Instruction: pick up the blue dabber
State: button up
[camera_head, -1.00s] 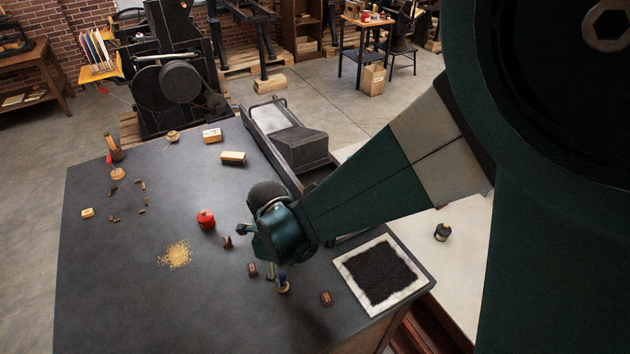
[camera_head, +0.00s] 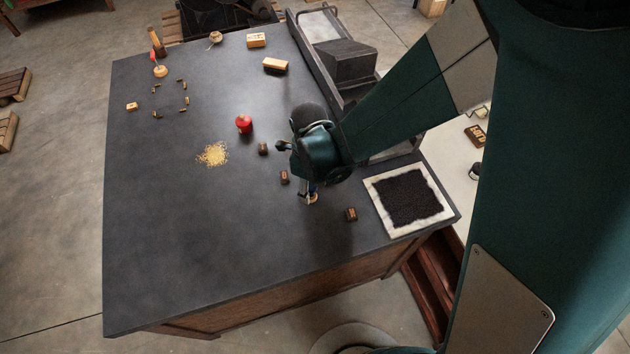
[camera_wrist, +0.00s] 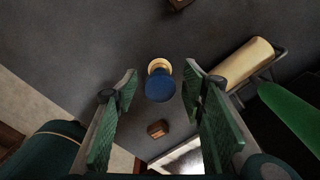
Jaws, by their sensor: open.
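The blue dabber (camera_wrist: 160,86) has a round blue top and a pale wooden base. In the wrist view it stands between the tips of my gripper (camera_wrist: 160,80), with a visible gap on both sides. My gripper is open, its green ridged pads apart, and holds nothing. In the head view the dabber (camera_head: 313,197) stands on the dark tabletop, partly hidden by my gripper (camera_head: 306,191), which points down right beside it.
Small dark brown blocks stand nearby, one (camera_head: 284,177) to the left and one (camera_head: 351,214) to the right. A white-rimmed tray of black material (camera_head: 374,185) lies further right. A red round object (camera_head: 244,124) and golden grains (camera_head: 212,154) lie left. The front left tabletop (camera_head: 190,260) is clear.

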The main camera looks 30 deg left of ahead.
jog(key=c, duration=1)
jog(key=shift+c, duration=0.2)
jog(key=shift+r, duration=0.2)
jog(key=shift+r, duration=4.8)
